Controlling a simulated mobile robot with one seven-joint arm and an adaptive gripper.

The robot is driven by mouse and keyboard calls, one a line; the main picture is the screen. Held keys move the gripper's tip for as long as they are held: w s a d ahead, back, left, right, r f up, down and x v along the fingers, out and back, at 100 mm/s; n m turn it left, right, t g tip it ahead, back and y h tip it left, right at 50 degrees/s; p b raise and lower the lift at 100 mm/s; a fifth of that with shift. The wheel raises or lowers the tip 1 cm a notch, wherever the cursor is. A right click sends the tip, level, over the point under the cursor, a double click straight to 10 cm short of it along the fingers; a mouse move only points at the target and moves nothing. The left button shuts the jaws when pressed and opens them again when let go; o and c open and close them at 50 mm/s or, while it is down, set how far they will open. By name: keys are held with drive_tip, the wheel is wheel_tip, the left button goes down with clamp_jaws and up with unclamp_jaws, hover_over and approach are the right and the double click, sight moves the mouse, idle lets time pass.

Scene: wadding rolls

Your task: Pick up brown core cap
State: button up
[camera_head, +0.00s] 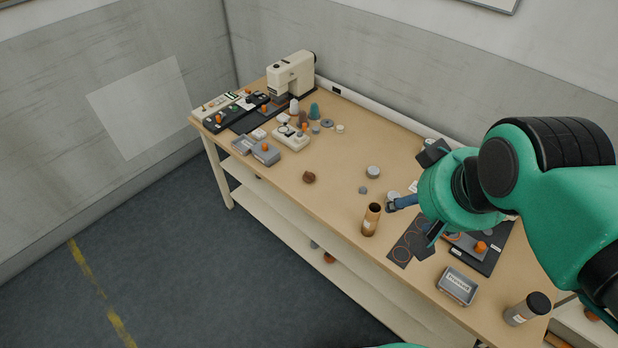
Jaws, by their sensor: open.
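A small brown, rounded cap-like piece (309,177), likely the brown core cap, lies on the table's middle, near its front edge. It stands clear of other objects. My gripper (408,213) is open, right of it and well apart, over the right part of the table. One blue-grey finger shows just right of a brown tube; the rest of the gripper is partly hidden by my green arm. Nothing shows between the fingers.
A grey labelled tray (457,286) and a dark-capped cylinder (527,309) are at the right front. A cream machine (291,76) and small parts crowd the far left.

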drive_tip(key=n+g+b, duration=0.3)
drive_tip(key=n+g, duration=0.3)
drive_tip(key=n, duration=2)
hover_over(309, 173)
wheel_tip(309, 173, down, 33)
drive_tip(key=shift+f, duration=0.2)
drive_tip(key=shift+f, duration=0.1)
drive_tip(key=shift+f+b, duration=0.7)
drive_tip(key=shift+f, duration=3.45)
drive_tip(key=shift+f, duration=0.15)
